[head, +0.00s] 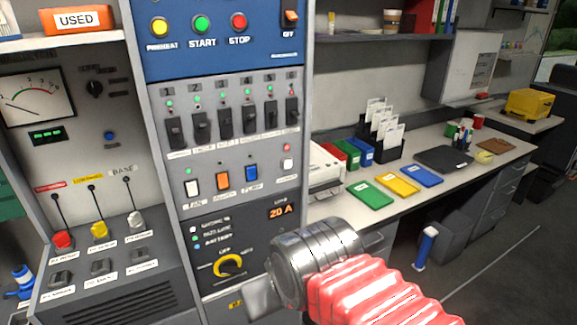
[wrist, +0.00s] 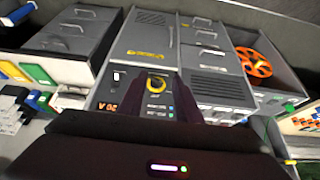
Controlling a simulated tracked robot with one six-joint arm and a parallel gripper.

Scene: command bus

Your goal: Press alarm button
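I cannot make out any label reading alarm. The blue panel at the top of the head view has a yellow PREHEAT button (head: 159,27), a green START button (head: 202,24) and a red STOP button (head: 239,24). A small white button (head: 287,163) sits below a red light at the right of the switch row. A small blue button (head: 110,135) is on the left panel. My gripper (head: 262,298) is low in front of the console, partly cut off, touching no button that I can see.
Levers with red, yellow and white plugs stand at left. A desk (head: 320,208) with folders and trays is at right. Open floor lies at lower right.

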